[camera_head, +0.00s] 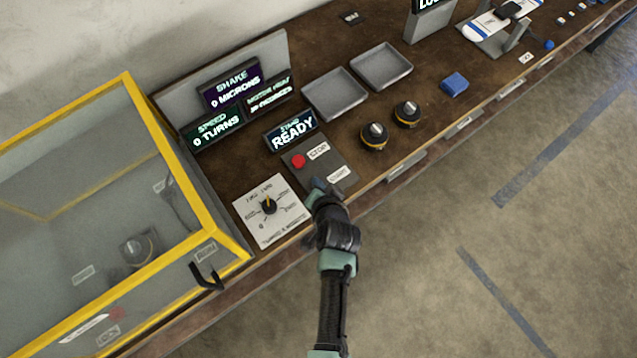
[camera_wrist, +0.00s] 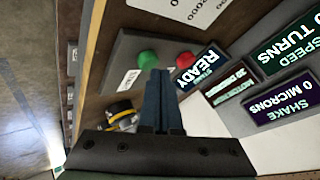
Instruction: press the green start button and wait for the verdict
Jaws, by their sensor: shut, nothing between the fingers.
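The green start button (camera_wrist: 147,60) sits on a grey control box beside a red stop button (camera_wrist: 185,60). In the head view the red button (camera_head: 299,161) shows on the box (camera_head: 325,172), and my gripper hides the green one. My gripper (camera_head: 317,188) is shut and empty over the box's front end, by the START label (camera_head: 338,175). In the wrist view its fingertips (camera_wrist: 158,75) appear just below the green button; I cannot tell whether they touch it. A display (camera_head: 291,131) reads READY.
A dial plate (camera_head: 270,212) lies left of the box. Displays (camera_head: 212,128) read 0 TURNS and 0 MICRONS. A yellow-framed clear enclosure (camera_head: 205,200) stands at left. Two black-and-yellow motors (camera_head: 374,137) and grey trays (camera_head: 335,95) are to the right and behind.

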